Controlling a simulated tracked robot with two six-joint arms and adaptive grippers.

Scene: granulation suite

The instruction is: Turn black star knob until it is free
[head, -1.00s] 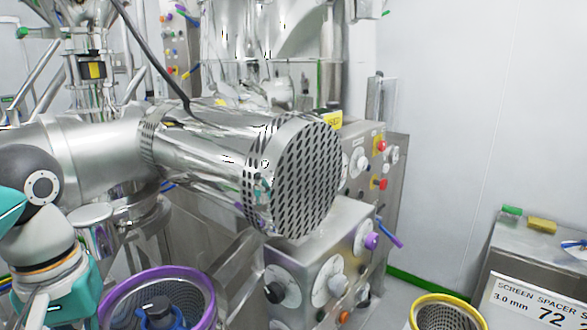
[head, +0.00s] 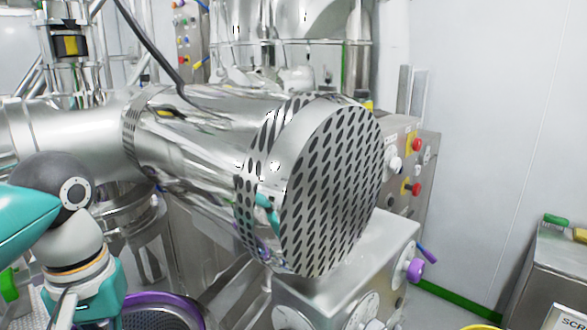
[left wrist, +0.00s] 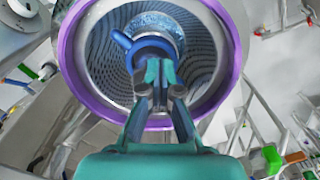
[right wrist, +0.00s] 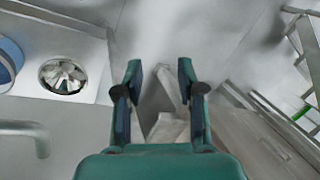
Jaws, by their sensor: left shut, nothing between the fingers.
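I cannot make out a black star knob in the views now. In the left wrist view a blue round fitting with a side handle (left wrist: 122,40) sits inside the perforated basket with a purple rim (left wrist: 72,50). My left gripper (left wrist: 160,68) is shut and empty, its tips in front of the blue fitting and hiding part of it; I cannot tell whether they touch. The purple rim also shows low in the head view (head: 190,303). My right gripper (right wrist: 160,72) is open and empty, away from the basket, over a grey surface.
A large shiny cylinder with a perforated end (head: 335,190) fills the middle of the head view. A steel control box (head: 385,250) stands below it at right. A steel cabinet (head: 550,270) stands far right. A round recess (right wrist: 62,75) shows in the right wrist view.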

